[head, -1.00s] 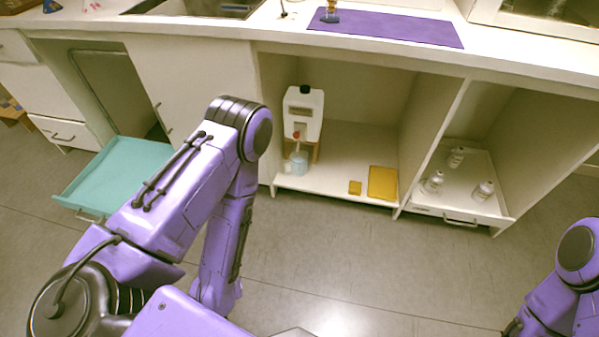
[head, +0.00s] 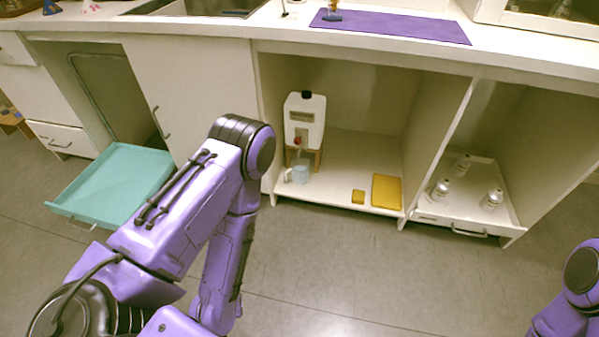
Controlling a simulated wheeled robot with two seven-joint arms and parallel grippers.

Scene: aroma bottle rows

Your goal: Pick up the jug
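The jug (head: 301,173) is a small pale blue, see-through vessel with a handle on its left side. It stands upright on the floor of the open middle cabinet, under the red tap of a white dispenser (head: 304,122) with a black cap. My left arm comes in from the left and bends downward in front of the counter, left of the jug. Its gripper is out of the picture. My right arm shows only in part at the lower right edge, and its gripper is not visible.
A pulled-out tray (head: 428,213) with white bottles is further right. A teal drawer (head: 110,185) juts out at left. The floor in front is clear.

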